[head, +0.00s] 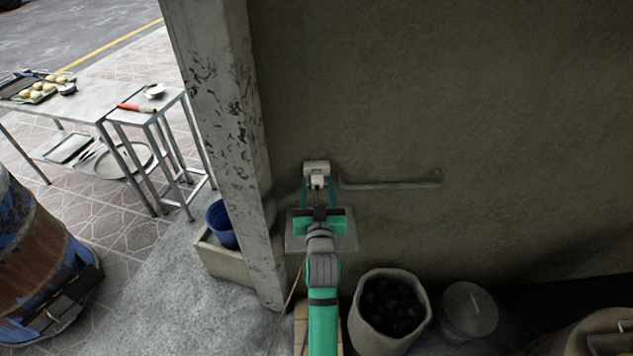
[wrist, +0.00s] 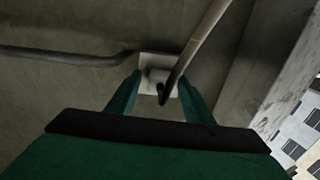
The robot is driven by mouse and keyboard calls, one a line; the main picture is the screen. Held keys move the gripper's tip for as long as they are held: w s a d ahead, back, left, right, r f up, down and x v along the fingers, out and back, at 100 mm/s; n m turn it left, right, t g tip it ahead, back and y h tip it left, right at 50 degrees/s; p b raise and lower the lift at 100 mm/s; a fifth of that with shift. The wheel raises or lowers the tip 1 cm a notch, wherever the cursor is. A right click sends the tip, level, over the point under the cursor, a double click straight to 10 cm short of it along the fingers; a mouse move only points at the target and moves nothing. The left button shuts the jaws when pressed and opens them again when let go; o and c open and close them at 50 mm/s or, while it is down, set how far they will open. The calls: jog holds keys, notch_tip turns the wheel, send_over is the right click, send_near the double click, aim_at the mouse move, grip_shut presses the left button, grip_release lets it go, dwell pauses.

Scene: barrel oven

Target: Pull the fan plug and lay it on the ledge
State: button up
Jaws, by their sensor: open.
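The fan plug (head: 317,181) is a small pale block at the lower front of a light wall socket (head: 316,166). In the wrist view the plug (wrist: 158,86) stands against the socket plate (wrist: 147,62), with a thick cord (wrist: 207,37) curving away from it. My gripper (head: 318,187) is open. Its green fingers are on either side of the plug, and in the wrist view a gap shows between it and each finger (wrist: 160,88). Whether the tips are level with the plug is unclear. A grey flat plate (head: 348,243) shows around my gripper; I cannot tell whether it is the ledge.
A grey pipe (head: 390,184) runs right along the wall. A concrete pillar (head: 225,130) stands at left. Below are a sack of dark lumps (head: 389,305), a lidded pot (head: 468,311) and a blue bucket (head: 220,225). Metal tables (head: 85,112) stand further left.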

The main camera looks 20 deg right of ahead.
dwell(0.5)
grip_shut()
jog(key=shift+v, duration=2.95)
